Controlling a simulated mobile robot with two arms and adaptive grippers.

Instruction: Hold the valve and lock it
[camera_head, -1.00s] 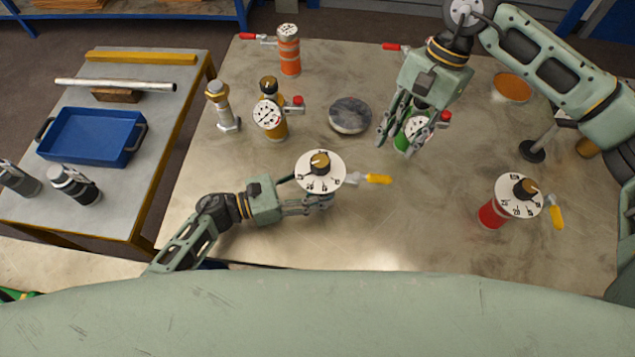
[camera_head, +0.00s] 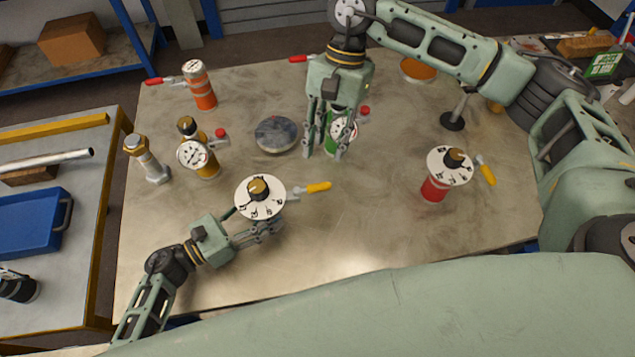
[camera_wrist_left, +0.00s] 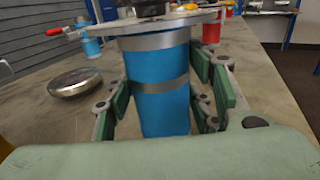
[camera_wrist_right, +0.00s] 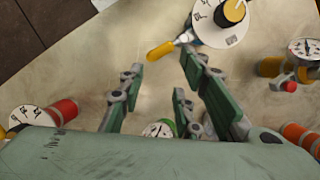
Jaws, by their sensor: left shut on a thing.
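The blue vessel (camera_wrist_left: 160,90) stands upright in the left wrist view, its blue body between my left gripper's fingers. In the head view my left gripper (camera_head: 268,230) is shut on it under its white dial (camera_head: 259,198), which has a black-and-gold knob. Its yellow lever handle (camera_head: 318,187) sticks out to the right; in the right wrist view the handle (camera_wrist_right: 160,51) lies beyond the fingertips. My right gripper (camera_head: 320,152) points down beside a green vessel (camera_head: 334,147) with a gauge, partly hidden by the fingers. In the right wrist view this gripper (camera_wrist_right: 161,63) is open and empty.
A red vessel (camera_head: 434,190) with a yellow lever stands at right. A yellow gauge vessel (camera_head: 207,172), an orange vessel (camera_head: 203,95), a bolt (camera_head: 148,158) and a round metal disc (camera_head: 276,134) stand at left and back. The front table area (camera_head: 380,240) is clear.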

